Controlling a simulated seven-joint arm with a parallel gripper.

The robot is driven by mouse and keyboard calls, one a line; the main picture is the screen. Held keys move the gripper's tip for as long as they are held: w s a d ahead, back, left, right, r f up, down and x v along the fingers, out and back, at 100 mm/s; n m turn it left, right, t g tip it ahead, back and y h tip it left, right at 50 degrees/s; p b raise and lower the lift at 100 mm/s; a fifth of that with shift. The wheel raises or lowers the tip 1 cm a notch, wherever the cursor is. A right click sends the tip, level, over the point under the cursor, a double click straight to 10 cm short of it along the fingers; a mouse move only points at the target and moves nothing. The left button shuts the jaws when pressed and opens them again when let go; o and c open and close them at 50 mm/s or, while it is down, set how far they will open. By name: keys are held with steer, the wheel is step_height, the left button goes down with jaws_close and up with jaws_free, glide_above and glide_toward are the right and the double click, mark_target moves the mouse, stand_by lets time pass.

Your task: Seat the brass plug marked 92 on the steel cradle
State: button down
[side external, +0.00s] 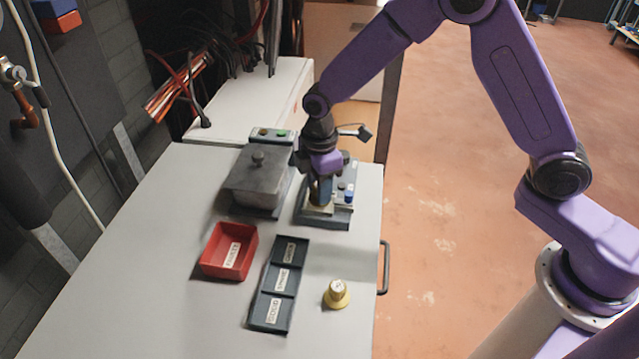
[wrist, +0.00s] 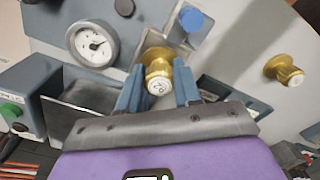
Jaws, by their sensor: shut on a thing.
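My gripper (side external: 320,192) is low over the fixture at the back right of the bench. In the wrist view my gripper (wrist: 157,88) is shut on a brass plug (wrist: 157,72), with one blue-grey finger on each side. The plug's pale top carries a mark that I cannot read surely. The steel cradle (wrist: 174,36) shows partly behind the plug; whether they touch is hidden. A second brass plug (wrist: 284,70) stands apart on the bench; it also shows in the side view (side external: 337,294), its mark unreadable.
A gauge (wrist: 92,44) and a blue knob (wrist: 190,18) sit close by on the fixture. A lidded grey box (side external: 257,182) stands to its left. A red bin (side external: 251,240) and a labelled three-part tray (side external: 262,294) lie in front. The bench's front left is clear.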

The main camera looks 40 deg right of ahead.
steer(key=shift+f, duration=0.45)
steer(key=c, duration=0.7)
jaws_free()
step_height(320, 180, up, 18)
steer(key=shift+f, duration=0.25)
steer(key=s+d+f+m, duration=0.1)
steer(key=s+d, duration=0.4)
steer(key=s, duration=0.4)
steer(key=s+d+f+m, duration=0.1)
steer(key=s+d, duration=0.4)
steer(key=s, duration=0.5)
steer(key=s+d+f+m, duration=0.1)
steer(key=s+d, duration=0.4)
steer(key=s, duration=0.5)
steer(key=shift+f+m, duration=0.3)
steer(key=shift+f, duration=0.3)
